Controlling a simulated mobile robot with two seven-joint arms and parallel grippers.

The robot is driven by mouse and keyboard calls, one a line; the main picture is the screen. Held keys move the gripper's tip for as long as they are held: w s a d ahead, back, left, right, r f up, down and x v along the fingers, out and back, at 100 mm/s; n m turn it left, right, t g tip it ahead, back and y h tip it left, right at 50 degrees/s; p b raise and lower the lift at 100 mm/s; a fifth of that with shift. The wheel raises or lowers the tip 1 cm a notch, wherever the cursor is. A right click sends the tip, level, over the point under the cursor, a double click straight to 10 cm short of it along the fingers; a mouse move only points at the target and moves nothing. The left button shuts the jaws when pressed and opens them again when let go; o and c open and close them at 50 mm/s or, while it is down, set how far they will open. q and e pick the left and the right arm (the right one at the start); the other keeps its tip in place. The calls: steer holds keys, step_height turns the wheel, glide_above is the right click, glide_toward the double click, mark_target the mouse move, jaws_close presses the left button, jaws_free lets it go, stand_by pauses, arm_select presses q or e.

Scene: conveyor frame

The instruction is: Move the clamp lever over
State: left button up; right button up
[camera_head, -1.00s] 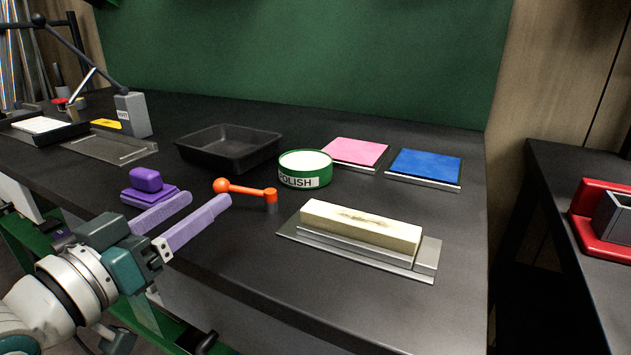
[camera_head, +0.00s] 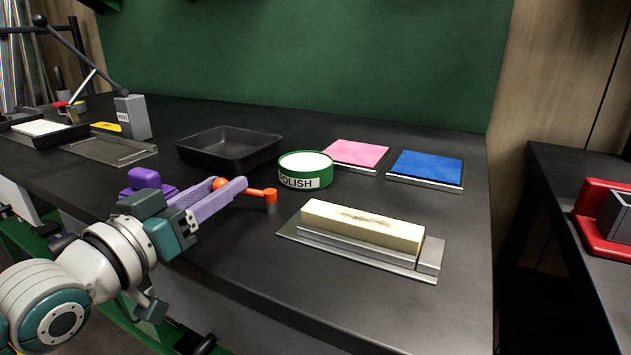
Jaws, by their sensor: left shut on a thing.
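The orange clamp lever (camera_head: 262,194) stands on the dark bench, with a round ball knob at its left end and a pivot post at its right end. My left gripper (camera_head: 226,186) has its purple fingers at the knob end, one on each side, and is shut on the knob, which is partly hidden between them. The arm of the lever points left from the pivot. A wooden block (camera_head: 360,224) lies on a metal plate (camera_head: 428,262) to the right of the lever. My right gripper is not in view.
A green polish tin (camera_head: 306,170) stands just behind the lever. A black tray (camera_head: 228,147) is behind the gripper, and a purple object (camera_head: 145,178) is beside it at left. Pink (camera_head: 357,152) and blue (camera_head: 426,168) pads lie farther back. The bench front right is clear.

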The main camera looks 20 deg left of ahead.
arm_select(q)
steer(key=shift+a+f, duration=0.1)
steer(key=shift+f, duration=0.05)
jaws_close()
steer(key=shift+s+f, duration=0.1)
steer(key=shift+f, duration=0.05)
stand_by(0.6)
